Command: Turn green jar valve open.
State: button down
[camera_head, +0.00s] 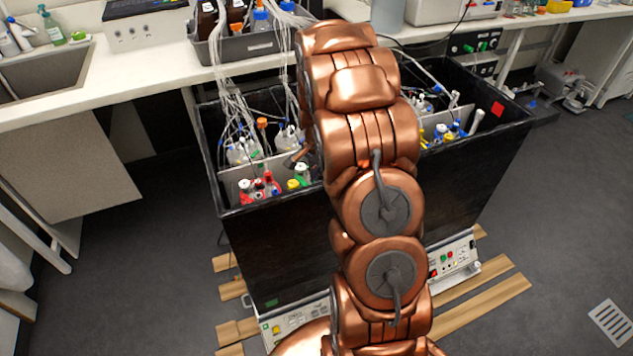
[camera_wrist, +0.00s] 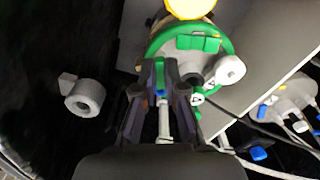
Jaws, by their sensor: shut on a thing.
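In the wrist view the green jar (camera_wrist: 210,45) shows its green top from above, with a yellow knob (camera_wrist: 192,8) at the upper edge and a pale fitting on its right side. My gripper (camera_wrist: 165,72) reaches the near side of the green top, its dark fingertips close together. They are shut on the small valve (camera_wrist: 160,79), of which a little blue shows between the fingers. A pale stem runs down below it. The fingers hide most of the valve, so its exact angle cannot be told. In the head view my arm hides the gripper and the green jar.
A grey ring-shaped part (camera_wrist: 85,97) lies left of the jar. A pale divider panel (camera_wrist: 275,60), dark and white tubes and another clear vessel (camera_wrist: 290,100) are on the right. The black box (camera_head: 270,240) has high walls around several jars.

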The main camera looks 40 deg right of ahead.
jog(key=n+b, duration=0.1)
jog(key=n, duration=0.1)
jog(key=n+b, duration=0.1)
jog(key=n, duration=0.1)
jog(key=n+b, duration=0.2)
jog(key=shift+s+f, duration=0.15)
jog(key=shift+f, duration=0.15)
jog(key=n+b, duration=0.1)
jog(key=n, duration=0.4)
jog(key=shift+s+b, duration=0.15)
jog(key=shift+b, duration=0.2)
jog(key=shift+n, duration=0.4)
jog(key=c, duration=1.5)
grip_release()
jog(key=shift+o, duration=0.2)
jog(key=shift+r, duration=0.2)
jog(key=shift+d+r, duration=0.1)
jog(key=shift+r, duration=0.4)
notch_tip(320, 180, up, 11)
